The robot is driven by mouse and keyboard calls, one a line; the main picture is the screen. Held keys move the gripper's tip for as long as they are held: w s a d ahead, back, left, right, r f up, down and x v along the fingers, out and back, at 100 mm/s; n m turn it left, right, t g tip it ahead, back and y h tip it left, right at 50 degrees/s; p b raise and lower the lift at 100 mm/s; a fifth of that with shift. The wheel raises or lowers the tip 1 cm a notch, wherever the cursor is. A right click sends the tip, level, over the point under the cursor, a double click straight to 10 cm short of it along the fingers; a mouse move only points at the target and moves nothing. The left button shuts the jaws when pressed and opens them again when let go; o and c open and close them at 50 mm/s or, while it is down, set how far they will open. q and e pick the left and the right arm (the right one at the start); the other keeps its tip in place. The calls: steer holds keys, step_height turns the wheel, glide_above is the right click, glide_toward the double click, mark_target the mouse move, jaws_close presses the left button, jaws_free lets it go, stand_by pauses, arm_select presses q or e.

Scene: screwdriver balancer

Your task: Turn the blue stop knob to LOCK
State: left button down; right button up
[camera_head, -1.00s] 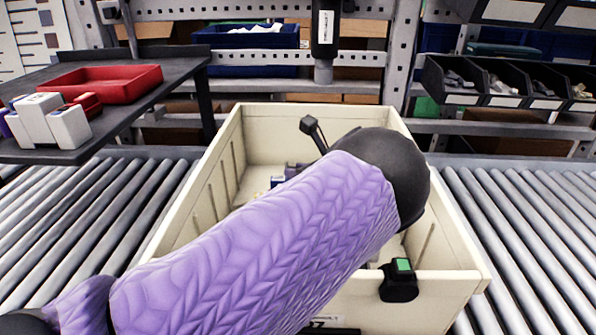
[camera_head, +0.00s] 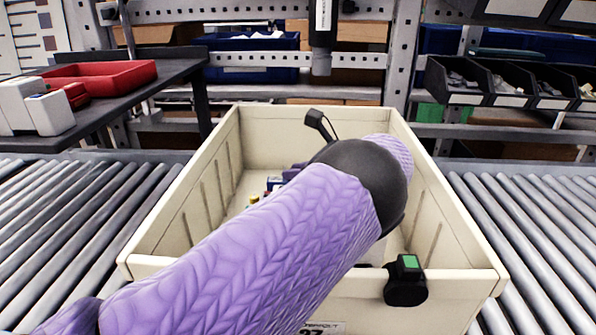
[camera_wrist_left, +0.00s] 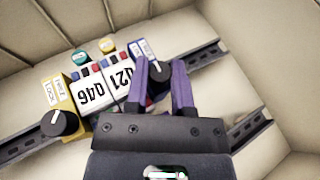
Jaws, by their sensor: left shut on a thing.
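In the left wrist view, the blue stop block (camera_wrist_left: 135,50) with a white label stands on a dark rail in the cream bin. Its dark knob (camera_wrist_left: 158,72) with a white pointer line sits between the purple fingers of my left gripper (camera_wrist_left: 168,84), which is shut on it. The label text and exact pointer angle are too small to read. In the head view, my purple left arm hides the gripper and knob. My right gripper is not in view.
In the wrist view, white counters (camera_wrist_left: 105,88) and a yellow block (camera_wrist_left: 68,95) with a dark knob (camera_wrist_left: 59,123) stand left of the gripper. In the head view, the cream bin (camera_head: 200,190) has high walls. A green-button device (camera_head: 406,278) is clipped on its front rim.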

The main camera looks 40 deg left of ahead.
arm_select(q)
steer(key=c, duration=0.5)
jaws_free()
steer(key=shift+c, duration=0.2)
steer(key=shift+o, duration=0.5)
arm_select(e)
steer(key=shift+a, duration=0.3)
arm_select(q)
steer(key=p+v, duration=0.2)
steer(key=v, duration=0.7)
steer(key=shift+d, duration=0.4)
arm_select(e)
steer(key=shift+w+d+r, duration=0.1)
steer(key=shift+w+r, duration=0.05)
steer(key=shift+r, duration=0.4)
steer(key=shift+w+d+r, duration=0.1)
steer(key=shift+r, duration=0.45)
arm_select(q)
steer(key=shift+w+r, duration=0.1)
steer(key=shift+r, duration=0.05)
